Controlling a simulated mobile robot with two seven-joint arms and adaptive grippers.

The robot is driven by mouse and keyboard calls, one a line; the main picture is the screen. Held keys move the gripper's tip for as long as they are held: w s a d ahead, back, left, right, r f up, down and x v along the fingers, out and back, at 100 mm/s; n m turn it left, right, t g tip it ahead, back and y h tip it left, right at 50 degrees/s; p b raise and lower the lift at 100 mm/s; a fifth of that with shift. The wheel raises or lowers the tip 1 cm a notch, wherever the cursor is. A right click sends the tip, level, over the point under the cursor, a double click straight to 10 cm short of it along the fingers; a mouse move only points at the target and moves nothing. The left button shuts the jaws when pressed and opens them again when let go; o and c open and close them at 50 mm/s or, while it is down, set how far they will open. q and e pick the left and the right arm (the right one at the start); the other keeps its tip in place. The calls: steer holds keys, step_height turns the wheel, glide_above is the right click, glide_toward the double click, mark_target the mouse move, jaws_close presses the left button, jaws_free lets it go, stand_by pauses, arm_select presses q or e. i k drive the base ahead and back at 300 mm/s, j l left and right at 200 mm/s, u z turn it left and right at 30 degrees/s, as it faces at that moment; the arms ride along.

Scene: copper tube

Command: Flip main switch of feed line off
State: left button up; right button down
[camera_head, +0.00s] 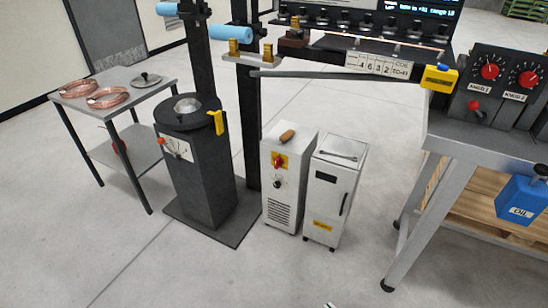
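A white cabinet (283,200) with a vented lower front stands on the floor at the middle. On its front is a red rotary switch on a yellow plate (279,161), with a small dark round fitting (277,184) below it. The switch's position is too small to read. A brown-handled object (287,136) lies on top of the cabinet. A dark control panel (505,85) at the right has two red knobs and a red-tipped lever (474,105). Neither of my grippers can be made out in this view.
A second white cabinet (331,205) stands just right of the first. A dark pedestal with a gauge (193,165) is at the left, beyond it a table (103,108) with copper coils. A workbench (437,155) is at the right. The floor in front is mostly clear.

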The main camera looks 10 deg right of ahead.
mark_target(279, 162)
steer(key=i+j, duration=0.2)
steer(key=i, duration=0.2)
steer(key=i+j, duration=0.2)
steer(key=i, duration=0.25)
